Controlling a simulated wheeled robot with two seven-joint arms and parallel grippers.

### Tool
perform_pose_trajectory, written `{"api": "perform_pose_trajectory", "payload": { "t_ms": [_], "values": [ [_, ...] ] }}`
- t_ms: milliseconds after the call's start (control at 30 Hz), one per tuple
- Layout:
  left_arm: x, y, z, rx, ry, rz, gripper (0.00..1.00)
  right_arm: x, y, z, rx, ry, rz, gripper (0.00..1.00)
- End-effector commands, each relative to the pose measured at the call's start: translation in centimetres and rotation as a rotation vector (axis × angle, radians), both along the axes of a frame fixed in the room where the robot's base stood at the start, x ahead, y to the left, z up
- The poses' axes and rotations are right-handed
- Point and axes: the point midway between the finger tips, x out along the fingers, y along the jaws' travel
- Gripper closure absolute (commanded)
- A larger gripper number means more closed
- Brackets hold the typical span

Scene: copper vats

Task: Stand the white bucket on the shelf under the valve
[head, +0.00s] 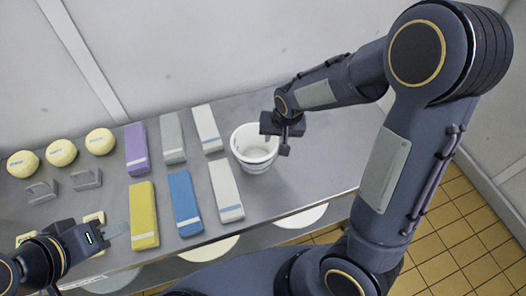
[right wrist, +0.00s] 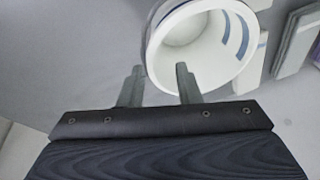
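The white bucket (head: 254,150) stands upright on the grey counter, right of several coloured blocks. It has blue marks on its side. My right gripper (head: 287,143) is over its right rim, pointing down. In the right wrist view the bucket (right wrist: 170,28) shows its open, empty-looking mouth. There the right gripper's fingers (right wrist: 160,85) are spread, one outside the wall and one over the mouth, with the rim between them; contact is unclear. My left gripper (head: 112,231) is low at the left, its finger gap not clear. I cannot make out a valve or a separate shelf.
The grey counter (head: 315,165) is clear right of the bucket. Purple (head: 137,150), yellow (head: 143,215), blue (head: 185,203) and pale blocks (head: 226,190) lie left of it, with several round yellow pieces (head: 61,153) farther left. Round pale discs (head: 301,217) show below the front edge.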

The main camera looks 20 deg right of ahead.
Motion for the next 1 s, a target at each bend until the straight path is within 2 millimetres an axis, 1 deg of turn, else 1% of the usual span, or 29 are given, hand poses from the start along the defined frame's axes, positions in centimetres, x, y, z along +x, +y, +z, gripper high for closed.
{"api": "perform_pose_trajectory", "payload": {
  "t_ms": [200,333,500,600,700,900,1000],
  "values": [
    [0.0,0.0,0.1,0.000,0.000,0.000,0.64,0.6,0.1,-2.3,-0.005,0.005,0.000,0.69],
    [0.0,0.0,0.5,0.000,0.000,0.000,0.64,0.9,0.0,-3.6,-0.004,0.007,0.000,0.69],
    [0.0,0.0,1.2,0.000,0.000,0.000,0.64,1.5,-0.2,-6.2,-0.003,0.006,0.000,0.69],
    [0.0,0.0,1.3,0.000,0.000,0.000,0.64,1.8,-0.1,-7.2,-0.003,0.005,-0.001,0.69],
    [0.0,0.0,1.3,0.000,0.000,0.000,0.64,1.9,-0.1,-7.6,-0.002,0.003,0.000,0.69],
    [0.0,0.0,1.2,0.000,0.000,0.000,0.64,2.0,-0.1,-7.6,-0.002,0.002,0.001,0.69],
    [0.0,0.0,1.2,0.000,0.000,0.000,0.64,2.0,-0.1,-7.6,-0.002,0.002,0.001,0.82]
  ]
}}
